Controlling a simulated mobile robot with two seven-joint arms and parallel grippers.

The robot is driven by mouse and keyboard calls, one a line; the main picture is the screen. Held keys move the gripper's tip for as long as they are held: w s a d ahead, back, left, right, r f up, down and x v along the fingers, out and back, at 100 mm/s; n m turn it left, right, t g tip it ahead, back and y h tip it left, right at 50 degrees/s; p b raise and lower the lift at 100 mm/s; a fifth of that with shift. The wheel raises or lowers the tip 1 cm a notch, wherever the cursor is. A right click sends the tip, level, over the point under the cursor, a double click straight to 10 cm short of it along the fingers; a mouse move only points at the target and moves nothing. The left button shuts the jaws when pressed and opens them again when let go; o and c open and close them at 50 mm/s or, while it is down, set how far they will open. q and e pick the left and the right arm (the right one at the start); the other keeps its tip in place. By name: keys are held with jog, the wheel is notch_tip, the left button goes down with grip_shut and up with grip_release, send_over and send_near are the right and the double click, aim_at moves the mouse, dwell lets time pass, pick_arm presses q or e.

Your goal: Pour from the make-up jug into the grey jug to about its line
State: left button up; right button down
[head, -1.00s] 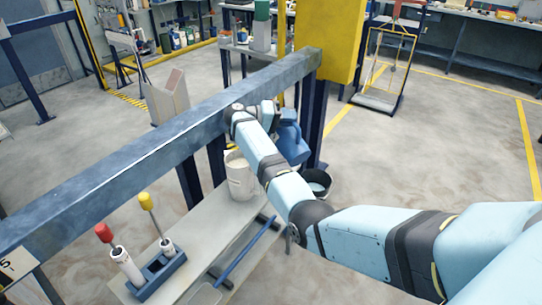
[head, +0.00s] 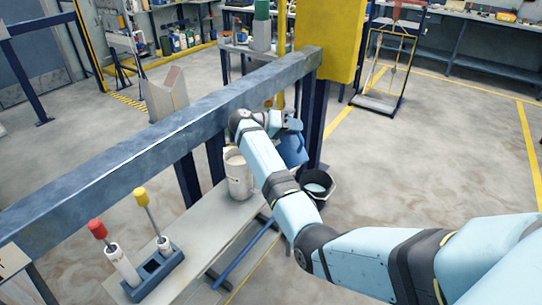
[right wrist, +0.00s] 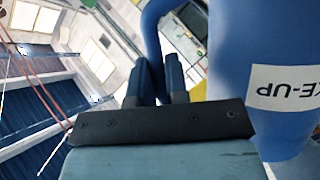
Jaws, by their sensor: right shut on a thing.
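The blue make-up jug (head: 293,150) is held up beside the beam, above and right of the grey jug, and looks tilted. In the right wrist view the make-up jug (right wrist: 290,125) fills the right side, its label partly readable and upside down. My right gripper (right wrist: 163,75) is shut on its handle; in the head view the right gripper (head: 283,122) is partly hidden by my arm. The pale grey jug (head: 238,178) stands upright on the bench, partly covered by my arm. Its line and any stream between the jugs cannot be made out. My left gripper is out of view.
A long blue-grey beam (head: 150,145) runs behind the bench (head: 205,215). A black bucket (head: 318,187) with pale contents stands right of the bench. A blue holder (head: 153,275) with red-topped and yellow-topped tools sits at the near end. The floor to the right is open.

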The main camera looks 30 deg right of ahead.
dwell(0.3)
jog(key=shift+s+f+m+t+b, duration=0.7)
jog(key=shift+m+b, duration=0.4)
jog(key=shift+b, duration=0.7)
jog(key=shift+s, duration=0.1)
jog(key=shift+r+m+t+b, duration=0.35)
jog(key=shift+m+b, duration=0.15)
jog(key=shift+b, duration=0.1)
jog(key=shift+r+m+t+y+b, duration=0.45)
jog(key=shift+r+m+b, duration=0.35)
jog(key=shift+r, duration=0.25)
